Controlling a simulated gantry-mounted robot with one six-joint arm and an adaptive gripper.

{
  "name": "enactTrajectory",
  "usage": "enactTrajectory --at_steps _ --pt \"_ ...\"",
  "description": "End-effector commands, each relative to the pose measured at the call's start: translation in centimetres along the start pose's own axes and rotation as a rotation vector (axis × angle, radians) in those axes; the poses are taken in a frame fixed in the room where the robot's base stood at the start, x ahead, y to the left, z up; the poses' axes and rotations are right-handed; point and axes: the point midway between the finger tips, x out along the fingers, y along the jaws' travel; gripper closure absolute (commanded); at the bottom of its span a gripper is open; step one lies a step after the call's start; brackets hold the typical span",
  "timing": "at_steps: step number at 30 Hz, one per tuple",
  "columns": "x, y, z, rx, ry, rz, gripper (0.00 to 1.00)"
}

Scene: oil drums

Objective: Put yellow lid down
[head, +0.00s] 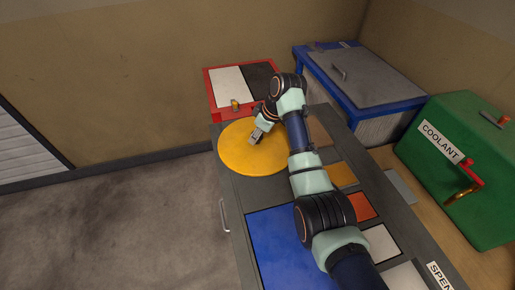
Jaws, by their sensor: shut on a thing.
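The yellow lid (247,156) is a large flat round disc at the far left end of the grey workbench top (231,185). It looks roughly level, and its left edge reaches to or past the bench's left edge. My gripper (256,136) is over the upper right part of the lid and is shut on it, probably at a handle that the fingers hide. I cannot tell whether the lid rests on the bench or hangs a little above it.
A red-framed box (215,114) with white and black panels stands behind the lid. A blue-framed grey chest (365,82) and a green COOLANT box (462,175) stand to the right. Coloured panels, including a large blue one (283,245), cover the nearer bench. Open floor lies left.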

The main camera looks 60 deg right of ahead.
Motion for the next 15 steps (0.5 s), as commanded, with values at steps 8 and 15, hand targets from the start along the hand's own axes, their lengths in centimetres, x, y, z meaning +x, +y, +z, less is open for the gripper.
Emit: enactTrajectory --at_steps 8,15 --pt "3.5 0.0 1.5 0.001 -0.001 -0.001 1.00" --pt "5.2 0.0 2.1 0.000 0.001 0.001 1.00"
